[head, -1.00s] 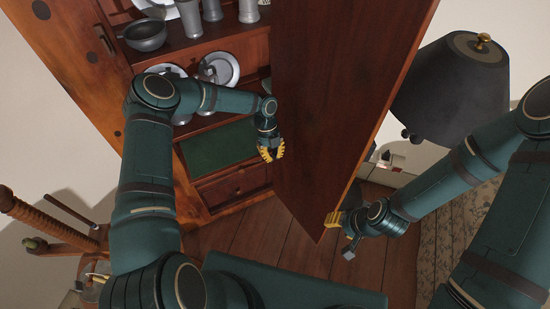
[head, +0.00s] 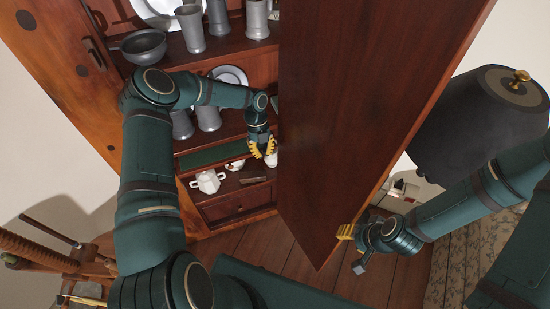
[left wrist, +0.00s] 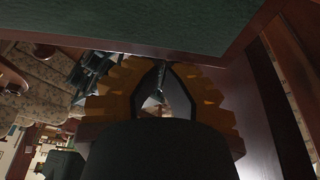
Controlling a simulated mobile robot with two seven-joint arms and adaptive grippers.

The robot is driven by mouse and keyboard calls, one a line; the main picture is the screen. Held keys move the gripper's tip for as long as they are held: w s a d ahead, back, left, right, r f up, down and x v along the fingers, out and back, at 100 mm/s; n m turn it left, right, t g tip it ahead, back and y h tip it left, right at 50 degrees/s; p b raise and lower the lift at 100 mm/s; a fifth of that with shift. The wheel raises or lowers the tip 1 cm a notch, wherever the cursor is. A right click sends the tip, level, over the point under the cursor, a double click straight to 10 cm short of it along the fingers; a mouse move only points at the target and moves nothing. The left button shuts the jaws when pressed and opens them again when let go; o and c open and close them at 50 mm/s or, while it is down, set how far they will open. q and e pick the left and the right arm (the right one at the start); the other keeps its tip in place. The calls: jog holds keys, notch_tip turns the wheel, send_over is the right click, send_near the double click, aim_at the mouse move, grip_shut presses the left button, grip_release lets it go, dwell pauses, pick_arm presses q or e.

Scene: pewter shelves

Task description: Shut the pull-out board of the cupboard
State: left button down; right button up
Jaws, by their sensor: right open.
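The pull-out board (head: 212,154) of the cupboard has a green top and shows as a narrow strip, mostly inside the cupboard. A green surface across the top of the left wrist view (left wrist: 150,22) looks like the board up close. My left gripper (head: 263,149) has yellow fingers and is at the board's right end, close to its front; contact cannot be told. Its fingers (left wrist: 165,66) lie just below the green surface in the left wrist view; whether they are shut is unclear. My right gripper (head: 346,232) is open at the lower edge of the big wooden door (head: 350,110).
White cups and a sugar pot (head: 207,181) stand on the ledge below the board, above a drawer (head: 237,204). Pewter mugs and a bowl (head: 143,46) fill the upper shelf. A dark lamp (head: 483,122) stands right of the door. Wooden floor lies below.

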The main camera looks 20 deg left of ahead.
pick_arm(q)
jog(key=shift+w+a+f, duration=0.5)
jog(key=shift+w, duration=0.3)
jog(key=shift+a+r+b, duration=0.35)
jog(key=shift+r+b, duration=0.1)
jog(key=shift+w, duration=0.1)
pick_arm(e)
jog(key=shift+s+f, duration=0.15)
jog(key=shift+f, duration=0.6)
